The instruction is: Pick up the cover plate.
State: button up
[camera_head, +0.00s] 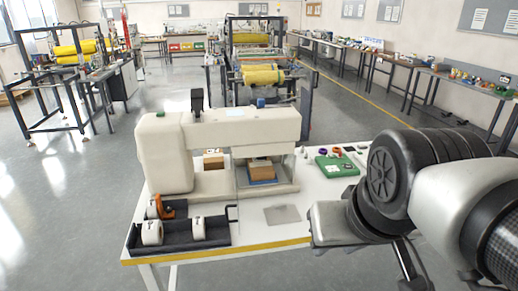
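A thin flat grey plate (282,214), which looks like the cover plate, lies on the white table (262,236) near its front edge. It is in front of the beige machine. My gripper (334,224) comes in from the right; its grey end is just right of the plate, with a gap visible between them in the picture. Its fingers cannot be made out, so its opening is unclear. I cannot tell how high it is above the table. My arm hides the table's right front part.
The beige machine (165,152) stands behind the plate, with a brown block (262,170) under its arm. A dark tray (180,242) with white rolls is at the front left. A green board (336,166) lies behind my gripper. Bare tabletop surrounds the plate.

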aim_at(281, 214)
jog(key=i+l+u, duration=0.4)
jog(key=i, duration=0.3)
jog(key=i+l+u, duration=0.4)
jog(key=i, duration=0.25)
